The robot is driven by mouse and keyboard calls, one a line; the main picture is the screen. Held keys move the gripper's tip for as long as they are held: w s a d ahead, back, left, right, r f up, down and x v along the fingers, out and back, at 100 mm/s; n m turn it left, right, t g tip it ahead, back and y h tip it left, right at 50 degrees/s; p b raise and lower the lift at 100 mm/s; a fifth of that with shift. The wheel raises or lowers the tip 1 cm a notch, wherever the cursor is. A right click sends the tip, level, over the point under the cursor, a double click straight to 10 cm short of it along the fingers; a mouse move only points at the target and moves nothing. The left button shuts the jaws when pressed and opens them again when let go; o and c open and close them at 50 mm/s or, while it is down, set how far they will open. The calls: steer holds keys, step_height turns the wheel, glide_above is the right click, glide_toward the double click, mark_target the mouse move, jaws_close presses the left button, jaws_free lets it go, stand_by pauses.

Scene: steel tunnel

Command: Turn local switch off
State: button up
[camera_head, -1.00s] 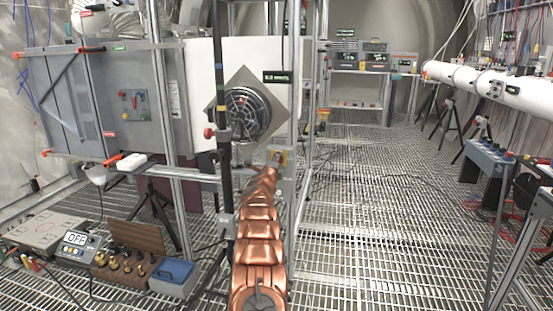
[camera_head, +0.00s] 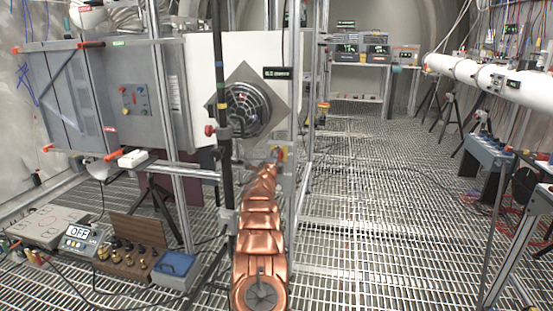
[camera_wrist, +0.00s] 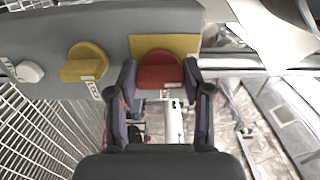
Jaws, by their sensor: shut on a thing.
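A red rotary knob (camera_wrist: 160,72) on a yellow plate (camera_wrist: 172,43) shows in the wrist view, apparently the local switch. My gripper (camera_wrist: 158,78) has one finger on each side of it and is shut on it. The plate sits on a grey box (camera_wrist: 110,20). A yellow knob (camera_wrist: 84,62) and a white knob (camera_wrist: 30,71) are on the same box, to the left. The labels beside the knobs are too small to read. In the head view my copper arm reaches up to the metal frame, and the gripper's hold on the knob cannot be made out there.
A metal post (camera_head: 221,130) stands close to the left of my arm. A grey cabinet (camera_head: 135,95) and a display reading OFF (camera_head: 79,233) are at the left. A white pipe on tripods (camera_head: 490,80) runs along the right. The grating floor (camera_head: 370,200) between is clear.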

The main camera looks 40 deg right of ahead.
steer(key=o, duration=0.9)
steer(key=shift+w+a, duration=0.15)
steer(key=shift+a, duration=0.05)
steer(key=shift+o, duration=1.3)
steer(key=shift+d, duration=0.15)
